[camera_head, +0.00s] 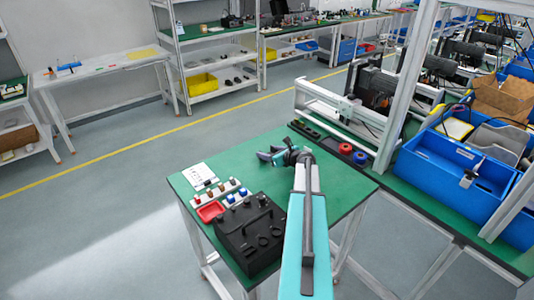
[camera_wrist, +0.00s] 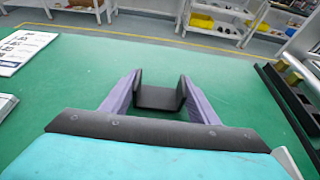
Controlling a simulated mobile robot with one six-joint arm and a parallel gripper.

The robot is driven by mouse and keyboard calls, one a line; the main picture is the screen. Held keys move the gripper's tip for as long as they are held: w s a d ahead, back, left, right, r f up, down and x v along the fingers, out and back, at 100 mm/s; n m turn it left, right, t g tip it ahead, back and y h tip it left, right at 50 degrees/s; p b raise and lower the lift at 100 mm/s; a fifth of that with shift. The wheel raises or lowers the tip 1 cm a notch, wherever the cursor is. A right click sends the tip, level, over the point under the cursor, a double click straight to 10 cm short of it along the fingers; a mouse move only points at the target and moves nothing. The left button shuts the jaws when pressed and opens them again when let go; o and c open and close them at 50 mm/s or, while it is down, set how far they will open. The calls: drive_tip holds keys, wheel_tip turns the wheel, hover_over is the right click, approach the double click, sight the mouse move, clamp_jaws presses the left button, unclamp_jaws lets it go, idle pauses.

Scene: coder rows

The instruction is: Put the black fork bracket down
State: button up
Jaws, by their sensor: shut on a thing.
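The black fork bracket (camera_wrist: 158,98) is a U-shaped piece with two upright side plates joined by a flat base. In the wrist view it sits between the two purple-grey fingers of my gripper (camera_wrist: 160,100), which are shut on it. Green table top shows around it, and I cannot tell whether its underside touches the table. In the head view my gripper (camera_head: 268,156) is over the far part of the green table (camera_head: 240,160); the bracket is too small and covered to make out there.
A white sheet (camera_head: 200,174), a red tray (camera_head: 210,211), a rack of small coloured parts (camera_head: 222,196) and a black box with a handle (camera_head: 250,236) fill the table's left and near side. A long dark strip (camera_wrist: 288,105) lies to the right. Green surface beside my gripper is clear.

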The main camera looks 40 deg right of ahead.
drive_tip(key=shift+f, duration=0.15)
drive_tip(key=o, duration=1.1)
drive_tip(key=shift+r+b+v, duration=0.2)
drive_tip(key=shift+b+v, duration=1.2)
drive_tip(key=shift+v, duration=4.7)
drive_tip(key=shift+o, duration=0.7)
drive_tip(key=shift+w, duration=0.15)
